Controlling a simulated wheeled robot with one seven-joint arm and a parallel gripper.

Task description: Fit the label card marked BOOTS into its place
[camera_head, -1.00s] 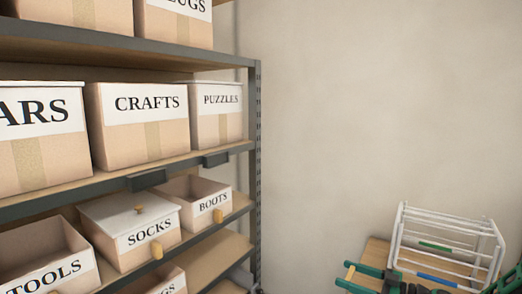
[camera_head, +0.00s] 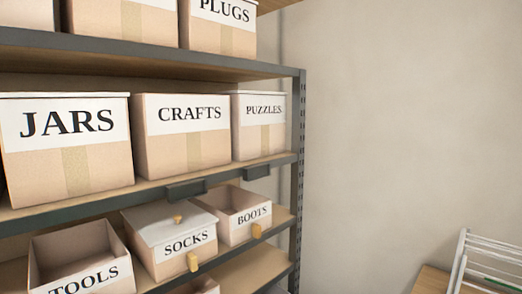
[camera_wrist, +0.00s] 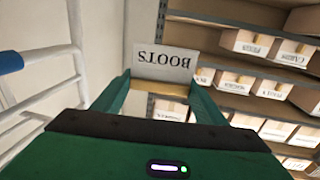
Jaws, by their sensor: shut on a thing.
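The label card marked BOOTS (camera_wrist: 165,64) shows upside down in the wrist view, pale grey with dark letters. My gripper (camera_wrist: 159,88) is shut on it with its green fingers, along a tan strip at the card's lower edge in the picture. In the head view my gripper and the card are out of sight. The open box marked BOOTS (camera_head: 231,228) stands at the right end of a lower shelf. A dark holder (camera_head: 257,172) is on the shelf edge above it. Another dark holder (camera_head: 187,189) is above the SOCKS box (camera_head: 172,264).
The JARS box (camera_head: 68,150), CRAFTS box (camera_head: 181,140) and PUZZLES box (camera_head: 259,130) stand on the shelf above. An open TOOLS box (camera_head: 78,250) is at lower left. A white rack (camera_head: 462,262) is at lower right. Bare wall lies right of the shelving.

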